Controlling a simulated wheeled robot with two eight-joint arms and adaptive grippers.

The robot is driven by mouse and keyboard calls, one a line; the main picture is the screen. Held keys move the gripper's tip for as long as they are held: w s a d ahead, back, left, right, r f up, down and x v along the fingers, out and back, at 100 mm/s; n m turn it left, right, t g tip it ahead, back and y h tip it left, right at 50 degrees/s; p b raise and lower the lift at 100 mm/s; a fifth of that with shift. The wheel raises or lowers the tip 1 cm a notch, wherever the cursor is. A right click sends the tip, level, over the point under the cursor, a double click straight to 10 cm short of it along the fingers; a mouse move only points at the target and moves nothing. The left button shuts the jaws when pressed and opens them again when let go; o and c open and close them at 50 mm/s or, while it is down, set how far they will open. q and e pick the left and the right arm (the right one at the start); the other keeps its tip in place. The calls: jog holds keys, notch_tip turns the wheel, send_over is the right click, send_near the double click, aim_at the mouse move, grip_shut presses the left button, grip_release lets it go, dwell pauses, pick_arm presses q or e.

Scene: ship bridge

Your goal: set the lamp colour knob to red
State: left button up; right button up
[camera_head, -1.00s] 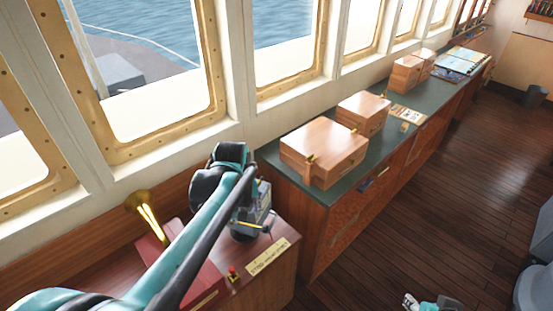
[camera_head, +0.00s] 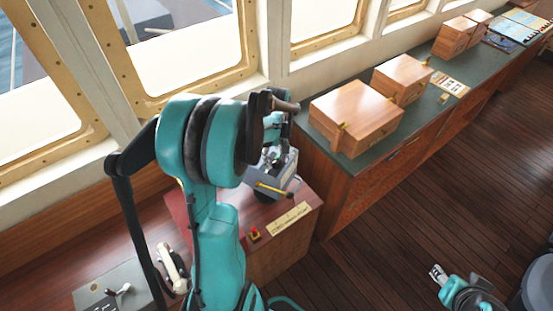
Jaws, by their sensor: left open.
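I cannot tell for sure which control is the lamp colour knob. A grey panel (camera_head: 97,286) with dark marks and a small lever-like knob (camera_head: 119,290) shows at the lower left. A grey device (camera_head: 282,178) with a yellow lever (camera_head: 272,190) stands on the wooden cabinet (camera_head: 300,196), partly behind my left arm. My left gripper (camera_head: 285,112) is open, with dark fingers, above and close to the grey device; contact cannot be made out. My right gripper (camera_head: 438,274) is low at the lower right, over the floor, away from the controls.
A red button (camera_head: 254,232) and a pale label plate (camera_head: 290,219) are on the cabinet. A long green-topped counter (camera_head: 357,163) with wooden boxes (camera_head: 357,112) runs to the upper right under the windows. The wooden floor (camera_head: 390,225) on the right is mostly clear.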

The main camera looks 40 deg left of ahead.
pick_arm(q)
grip_shut()
jog(key=shift+f, duration=0.1)
dwell(0.3)
jog(key=m+b, duration=0.1)
jog(key=m, duration=0.4)
jog(key=shift+m+b, duration=0.3)
jog(key=shift+b, duration=0.05)
jog(key=m+b, duration=0.1)
jog(key=m, duration=0.5)
dwell(0.5)
